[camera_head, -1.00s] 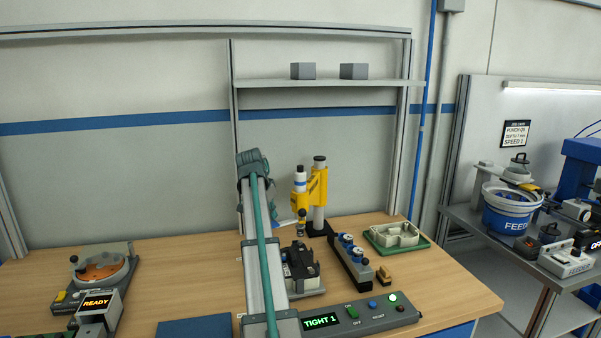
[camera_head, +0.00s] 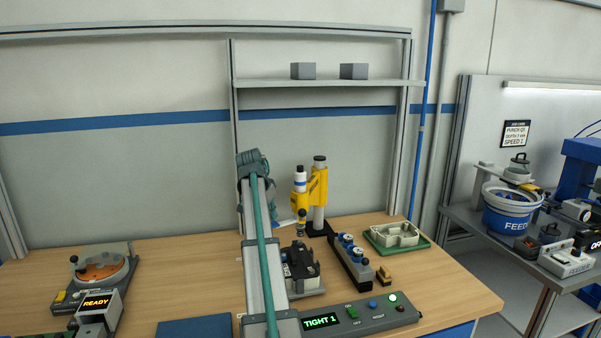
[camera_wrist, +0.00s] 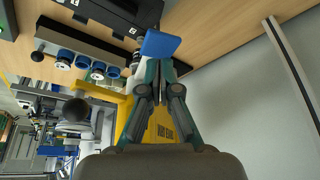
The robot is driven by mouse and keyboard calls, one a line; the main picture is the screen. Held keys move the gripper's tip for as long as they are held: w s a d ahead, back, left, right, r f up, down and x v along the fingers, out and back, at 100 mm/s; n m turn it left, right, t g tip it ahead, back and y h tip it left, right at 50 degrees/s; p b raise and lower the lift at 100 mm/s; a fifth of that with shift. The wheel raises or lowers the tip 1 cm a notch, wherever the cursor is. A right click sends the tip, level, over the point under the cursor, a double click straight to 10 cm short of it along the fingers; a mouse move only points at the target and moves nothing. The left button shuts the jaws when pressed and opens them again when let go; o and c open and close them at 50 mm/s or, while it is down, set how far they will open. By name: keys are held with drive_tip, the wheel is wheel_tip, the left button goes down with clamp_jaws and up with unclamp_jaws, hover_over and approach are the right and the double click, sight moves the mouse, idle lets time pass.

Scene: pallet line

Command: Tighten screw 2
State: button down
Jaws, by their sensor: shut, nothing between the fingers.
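The yellow screwdriving tool (camera_head: 319,186) stands upright on its post at the back of the bench, its bit pointing down. The dark workpiece (camera_head: 302,268) sits in its fixture in front of it; screw 2 is too small to pick out. The control panel's display (camera_head: 320,321) reads TIGHT 1. In the wrist view, my gripper (camera_wrist: 160,82) is shut with nothing between its fingers, close to the yellow tool (camera_wrist: 133,118). A blue flat piece (camera_wrist: 160,44) shows at the fingertips; I cannot tell whether they touch it. In the head view my arm hides the gripper.
A rack with blue-topped pieces (camera_head: 352,261) stands right of the workpiece, with a small brown block (camera_head: 384,275) beside it. A green-based tray (camera_head: 397,236) lies behind. A READY station (camera_head: 97,302) is at left. The bench between it and my arm is mostly clear.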

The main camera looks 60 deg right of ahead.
drive_tip(key=shift+f, duration=0.15)
drive_tip(key=shift+f+b, duration=0.65)
drive_tip(key=shift+f, duration=1.75)
drive_tip(key=shift+s+a+f, duration=0.1)
drive_tip(key=shift+f, duration=0.3)
drive_tip(key=shift+r+p, duration=0.15)
drive_tip(key=shift+p, duration=0.55)
drive_tip(key=shift+f+p, duration=0.45)
idle(0.5)
drive_tip(key=shift+r, duration=0.2)
idle(0.5)
drive_tip(key=shift+r+p, duration=2.7)
drive_tip(key=shift+r, duration=1.7)
